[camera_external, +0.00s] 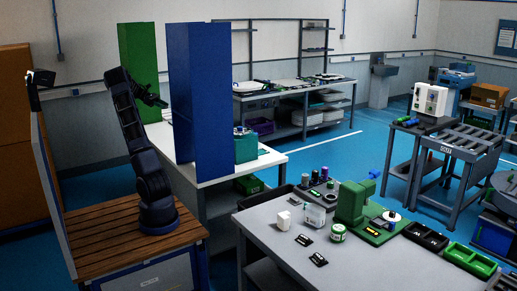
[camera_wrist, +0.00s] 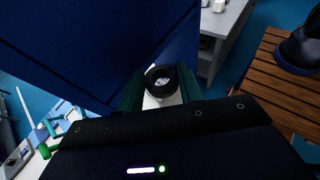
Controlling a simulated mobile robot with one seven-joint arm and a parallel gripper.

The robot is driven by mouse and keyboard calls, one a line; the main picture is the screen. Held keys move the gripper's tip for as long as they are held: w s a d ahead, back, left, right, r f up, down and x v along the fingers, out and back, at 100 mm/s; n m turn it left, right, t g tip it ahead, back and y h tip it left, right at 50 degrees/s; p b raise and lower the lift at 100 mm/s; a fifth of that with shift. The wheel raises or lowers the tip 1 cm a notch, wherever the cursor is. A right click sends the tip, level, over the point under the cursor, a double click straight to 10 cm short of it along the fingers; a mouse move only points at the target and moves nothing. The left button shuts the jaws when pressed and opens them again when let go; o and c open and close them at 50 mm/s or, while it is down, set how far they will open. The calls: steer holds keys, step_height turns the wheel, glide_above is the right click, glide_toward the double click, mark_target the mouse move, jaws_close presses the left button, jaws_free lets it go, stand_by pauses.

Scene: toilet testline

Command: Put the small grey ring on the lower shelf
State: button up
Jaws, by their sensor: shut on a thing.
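My gripper (camera_wrist: 160,92) is shut on a small dark ring (camera_wrist: 160,73), held upright between its two green fingers in the wrist view, with its hole facing the camera. In the external view my gripper (camera_external: 153,99) is raised between the green and blue panels, above the white bench; the ring is too small and dark to make out there. A lower shelf (camera_external: 221,203) lies under the white bench, with a green box on it. Other benches also have lower shelves, and I cannot tell which one is meant.
The tall blue panel (camera_external: 200,92) stands right of my gripper and fills much of the wrist view (camera_wrist: 100,40). The green panel (camera_external: 138,62) stands behind. A teal box (camera_external: 245,147) sits on the white bench (camera_external: 225,172). A grey table (camera_external: 360,262) with several parts is at front.

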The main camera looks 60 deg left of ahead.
steer(key=w+r+n+t+y, duration=0.1)
steer(key=w+n+y, duration=0.3)
steer(key=w+d+r+n+t+y, duration=0.1)
steer(key=w+n+y, duration=0.3)
steer(key=n+y, duration=0.1)
steer(key=w+d+r+n+t+y, duration=0.1)
steer(key=w+n+y, duration=0.3)
steer(key=y, duration=0.1)
steer(key=shift+w+r+t, duration=0.35)
steer(key=shift+t, duration=0.05)
steer(key=w+d+r+n+g+y, duration=0.1)
steer(key=w+d+r+n+y, duration=0.15)
steer(key=w, duration=0.35)
steer(key=w+d+r+n+g+y, duration=0.1)
steer(key=w+d, duration=0.2)
steer(key=w, duration=0.4)
step_height(320, 180, down, 10)
steer(key=shift+s+f, duration=0.1)
steer(key=shift+f, duration=0.05)
steer(key=o, duration=0.7)
steer(key=shift+o, duration=0.2)
steer(key=shift+s, duration=0.1)
steer(key=shift+v, duration=3.7)
